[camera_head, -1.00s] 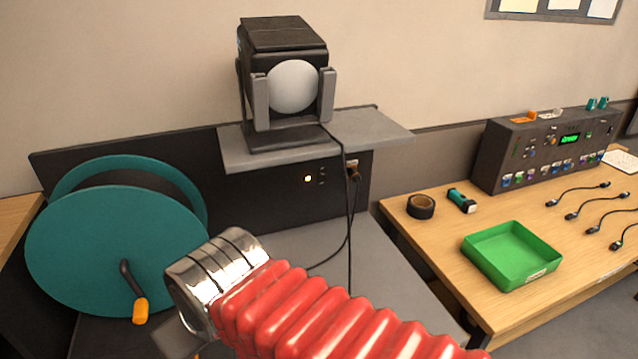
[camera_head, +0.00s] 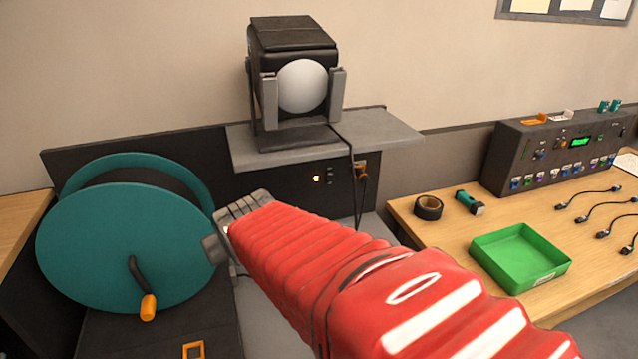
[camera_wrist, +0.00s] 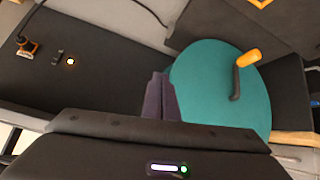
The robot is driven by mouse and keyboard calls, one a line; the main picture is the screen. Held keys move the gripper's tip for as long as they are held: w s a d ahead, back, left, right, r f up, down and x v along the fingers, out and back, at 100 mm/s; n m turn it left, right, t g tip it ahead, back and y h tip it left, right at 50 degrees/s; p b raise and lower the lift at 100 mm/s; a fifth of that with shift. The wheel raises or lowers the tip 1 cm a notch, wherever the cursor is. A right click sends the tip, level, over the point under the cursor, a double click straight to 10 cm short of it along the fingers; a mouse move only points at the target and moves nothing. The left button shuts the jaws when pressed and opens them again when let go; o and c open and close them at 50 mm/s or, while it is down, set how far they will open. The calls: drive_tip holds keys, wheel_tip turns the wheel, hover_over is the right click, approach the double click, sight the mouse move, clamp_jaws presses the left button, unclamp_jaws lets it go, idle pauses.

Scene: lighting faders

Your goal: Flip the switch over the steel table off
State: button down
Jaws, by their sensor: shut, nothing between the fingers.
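The small dark switch (camera_head: 330,176) is on the black back panel (camera_head: 285,187) above the grey steel table (camera_head: 262,325), under a shelf. A lit indicator (camera_head: 316,178) sits just left of it. In the wrist view the switch (camera_wrist: 57,57) shows at upper left beside the lit indicator (camera_wrist: 70,61); its lever position is too small to tell. My gripper (camera_wrist: 158,80) is shut and empty, in front of the panel and the teal reel, apart from the switch. In the head view my red arm hides most of the gripper and much of the table.
A stage light (camera_head: 295,80) stands on the grey shelf (camera_head: 390,131); its cable hangs near an orange plug (camera_head: 362,170). A large teal reel (camera_head: 120,245) with an orange-handled crank stands left. A wooden table at right bears a green tray (camera_head: 518,257) and a control console (camera_head: 560,150).

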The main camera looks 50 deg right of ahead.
drive_tip(key=w+d+f+m+t+h, duration=0.1)
drive_tip(key=w+d+f+h, duration=0.15)
drive_tip(key=d, duration=0.85)
drive_tip(key=w+d+f+m+t+h, duration=0.1)
drive_tip(key=w+d+t, duration=0.15)
drive_tip(key=d, duration=0.85)
drive_tip(key=s+d+f, duration=0.2)
drive_tip(key=d, duration=0.3)
drive_tip(key=s+d+f+m+t+h, duration=0.1)
drive_tip(key=s+d+f, duration=0.1)
drive_tip(key=d, duration=0.3)
drive_tip(key=s+d+f+t, duration=0.1)
drive_tip(key=s+d+f, duration=0.1)
drive_tip(key=s+d, duration=0.1)
drive_tip(key=shift+s+d+f, duration=0.15)
drive_tip(key=shift+d+f, duration=0.1)
drive_tip(key=shift+d, duration=0.65)
drive_tip(key=shift+t+h, duration=0.25)
